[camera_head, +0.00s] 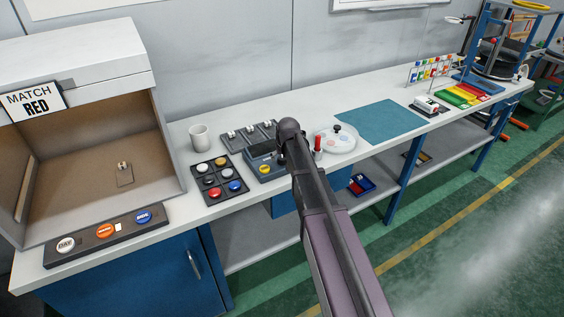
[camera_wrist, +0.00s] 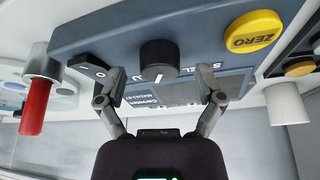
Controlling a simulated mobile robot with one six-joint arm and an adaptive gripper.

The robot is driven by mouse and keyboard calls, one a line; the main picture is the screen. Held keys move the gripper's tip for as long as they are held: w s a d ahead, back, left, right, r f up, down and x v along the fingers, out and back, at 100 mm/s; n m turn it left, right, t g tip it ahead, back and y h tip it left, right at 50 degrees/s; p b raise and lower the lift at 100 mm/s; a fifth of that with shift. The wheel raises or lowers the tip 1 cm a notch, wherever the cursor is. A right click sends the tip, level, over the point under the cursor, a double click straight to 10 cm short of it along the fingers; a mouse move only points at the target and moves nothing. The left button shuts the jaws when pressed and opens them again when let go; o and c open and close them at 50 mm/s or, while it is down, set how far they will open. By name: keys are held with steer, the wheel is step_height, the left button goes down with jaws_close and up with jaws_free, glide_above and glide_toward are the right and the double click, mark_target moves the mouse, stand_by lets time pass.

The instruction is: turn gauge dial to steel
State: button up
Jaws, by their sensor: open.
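The gauge (camera_wrist: 100,32) is a blue-grey box that fills the upper part of the wrist view. Its dial (camera_wrist: 158,58) is a round black knob with a white mark on the side facing me. Lettering beside the dial is partly hidden, so I cannot read which word the mark points at. My gripper (camera_wrist: 160,77) is open, with one finger on each side of the dial and visible gaps between them. A yellow ZERO button (camera_wrist: 252,32) is to the right of the dial. In the head view the gauge (camera_head: 258,152) is partly covered by my arm.
A red-handled post (camera_wrist: 36,95) stands close left of the gauge in the wrist view. In the head view, a button tray (camera_head: 219,180) is left of the gauge, a white round tray (camera_head: 340,143) is right, and a teal mat (camera_head: 383,121) lies farther right.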

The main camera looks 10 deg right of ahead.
steer(key=shift+w+f, duration=0.1)
steer(key=shift+f, duration=0.15)
steer(key=shift+c, duration=0.2)
steer(key=shift+a, duration=0.1)
steer(key=c, duration=1.1)
steer(key=shift+n, duration=0.5)
steer(key=n+y, duration=0.1)
steer(key=n, duration=0.1)
steer(key=n+g+y, duration=0.1)
steer(key=n, duration=0.2)
steer(key=shift+d, duration=0.2)
steer(key=n+y, duration=0.1)
steer(key=n, duration=0.2)
steer(key=n+g+y, duration=0.1)
steer(key=n, duration=0.2)
steer(key=shift+g, duration=0.3)
